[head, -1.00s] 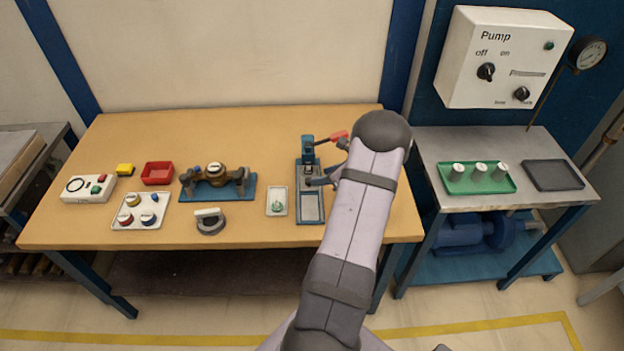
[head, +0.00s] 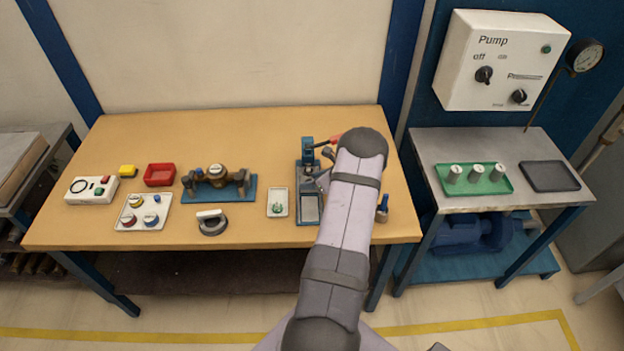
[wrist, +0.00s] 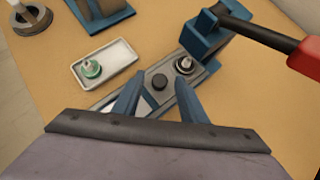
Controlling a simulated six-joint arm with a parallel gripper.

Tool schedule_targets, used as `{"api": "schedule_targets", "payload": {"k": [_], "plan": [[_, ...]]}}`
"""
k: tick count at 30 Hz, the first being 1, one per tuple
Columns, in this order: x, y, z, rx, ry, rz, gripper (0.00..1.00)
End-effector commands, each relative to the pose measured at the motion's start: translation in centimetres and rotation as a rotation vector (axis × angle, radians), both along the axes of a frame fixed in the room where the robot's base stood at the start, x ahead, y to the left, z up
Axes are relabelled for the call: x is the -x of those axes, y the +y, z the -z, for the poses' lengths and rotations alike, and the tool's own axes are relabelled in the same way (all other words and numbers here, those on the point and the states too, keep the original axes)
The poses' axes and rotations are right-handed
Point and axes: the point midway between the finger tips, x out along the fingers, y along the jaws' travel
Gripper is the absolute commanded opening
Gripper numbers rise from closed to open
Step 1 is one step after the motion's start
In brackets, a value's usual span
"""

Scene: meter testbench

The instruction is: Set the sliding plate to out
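The press (head: 308,160) stands on the right part of the wooden bench, with a blue frame and a red-handled lever (wrist: 304,58).
A white tray (head: 278,212) with a green-based part stands left of the press. A blue fixture (head: 238,194) and a grey ring with a white handle (head: 211,227) are farther left. A small blue object (head: 382,208) stands right of my arm. The bench behind the press is clear.

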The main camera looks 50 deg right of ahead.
Motion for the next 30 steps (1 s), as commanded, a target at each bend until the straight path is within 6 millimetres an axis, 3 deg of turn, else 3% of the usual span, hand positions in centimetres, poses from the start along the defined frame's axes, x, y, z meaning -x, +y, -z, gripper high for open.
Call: {"api": "schedule_targets", "payload": {"k": [11, 16, 23, 30], "plan": [[-0.3, 0.0, 0.3, 0.0, -0.001, 0.0, 0.39], [-0.3, 0.0, 0.2, 0.0, -0.001, 0.0, 0.0], [0.0, 0.2, 0.3, -0.001, 0.0, 0.001, 0.0], [2.1, 2.3, 0.3, -0.004, -0.001, 0.001, 0.0]]}}
